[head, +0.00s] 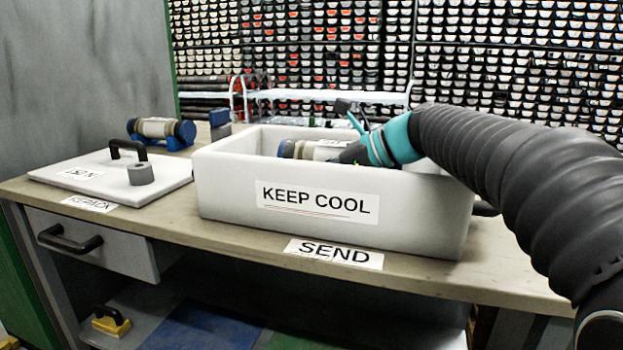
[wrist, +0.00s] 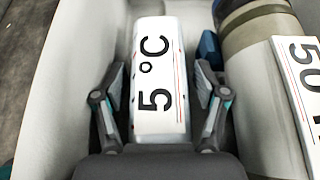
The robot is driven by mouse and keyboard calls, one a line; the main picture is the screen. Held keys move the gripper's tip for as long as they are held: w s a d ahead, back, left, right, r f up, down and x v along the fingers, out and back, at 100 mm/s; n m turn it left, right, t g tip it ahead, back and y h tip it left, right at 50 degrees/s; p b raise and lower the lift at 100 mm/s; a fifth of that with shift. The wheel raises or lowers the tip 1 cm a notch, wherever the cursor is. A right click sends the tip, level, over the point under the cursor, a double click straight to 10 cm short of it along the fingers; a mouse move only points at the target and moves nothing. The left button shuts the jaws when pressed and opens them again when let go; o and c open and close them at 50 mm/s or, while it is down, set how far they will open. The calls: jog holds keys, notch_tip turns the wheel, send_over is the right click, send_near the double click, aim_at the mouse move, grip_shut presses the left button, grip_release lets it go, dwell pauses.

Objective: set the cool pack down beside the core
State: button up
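The white cool pack (wrist: 158,75), marked "5°C", is inside the white KEEP COOL box (head: 225,185), between a box wall and the core. It lies alongside the core (wrist: 258,45) with a gap between them; a "50" label shows on the core. In the head view the core (head: 310,150) shows above the box's front wall. My gripper (wrist: 160,85) has one finger on each side of the pack, with a narrow gap at both sides, so it looks open. The front wall and my gripper (head: 350,152) hide the pack in the head view.
A SEND label (head: 334,253) is on the bench front. Racks stand behind.

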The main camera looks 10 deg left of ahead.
jog(key=shift+r, duration=0.1)
jog(key=shift+d+r, duration=0.1)
jog(key=shift+r, duration=0.15)
jog(key=p+v, duration=0.1)
jog(key=v, duration=1)
jog(key=shift+s+d, duration=0.15)
jog(key=shift+d, duration=0.2)
